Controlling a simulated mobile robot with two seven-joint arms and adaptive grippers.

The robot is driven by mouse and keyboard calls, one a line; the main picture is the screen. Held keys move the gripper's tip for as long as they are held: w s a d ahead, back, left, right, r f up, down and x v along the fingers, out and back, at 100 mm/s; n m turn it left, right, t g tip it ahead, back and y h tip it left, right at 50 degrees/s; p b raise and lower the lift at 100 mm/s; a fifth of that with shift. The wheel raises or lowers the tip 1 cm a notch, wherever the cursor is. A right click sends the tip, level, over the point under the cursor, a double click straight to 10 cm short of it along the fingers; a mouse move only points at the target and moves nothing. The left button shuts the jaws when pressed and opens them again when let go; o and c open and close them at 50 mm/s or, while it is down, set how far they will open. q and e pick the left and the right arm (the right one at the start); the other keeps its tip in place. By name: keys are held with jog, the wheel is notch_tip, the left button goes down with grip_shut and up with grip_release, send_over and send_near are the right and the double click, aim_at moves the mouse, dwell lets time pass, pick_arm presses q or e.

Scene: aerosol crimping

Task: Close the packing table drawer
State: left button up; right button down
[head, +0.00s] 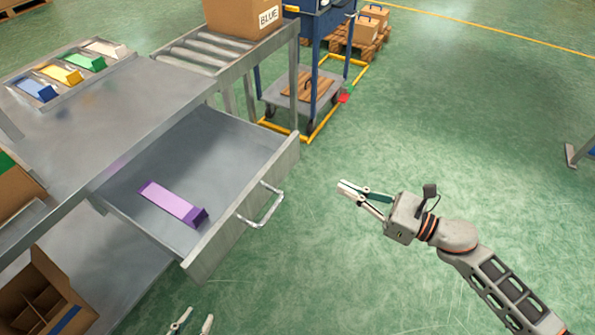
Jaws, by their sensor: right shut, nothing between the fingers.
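The packing table drawer (225,150) is pulled out from under the grey metal table top (110,115). Its front panel (225,235) faces right and carries a silver bar handle (265,208). A purple block-like item (172,204) lies inside the drawer. My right gripper (342,188) is shut and empty, over the green floor to the right of the handle and apart from it. My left gripper (198,318) shows only its fingertips at the bottom edge, below the drawer's near corner. The tips are apart with nothing seen between them.
Blue, yellow, green and white items (68,73) sit in a tray on the table. A roller conveyor (205,50) bears a cardboard box labelled BLUE (240,15). A blue-framed cart (315,85) stands behind the drawer. A divided carton (40,295) is at lower left. Floor right of the drawer is clear.

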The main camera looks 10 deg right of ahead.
jog(key=n, duration=0.1)
send_near(285, 163)
jog(key=shift+g, duration=0.3)
jog(key=x, duration=0.5)
jog(key=shift+w+a+r+p, duration=0.2)
jog(key=shift+w+p, duration=0.1)
jog(key=shift+p, duration=0.05)
pick_arm(q)
jog(key=shift+s+a+f, duration=0.1)
jog(key=shift+s+f, duration=0.05)
jog(key=shift+s, duration=0.1)
pick_arm(e)
jog(key=shift+w+a, duration=0.35)
jog(key=shift+a, duration=0.15)
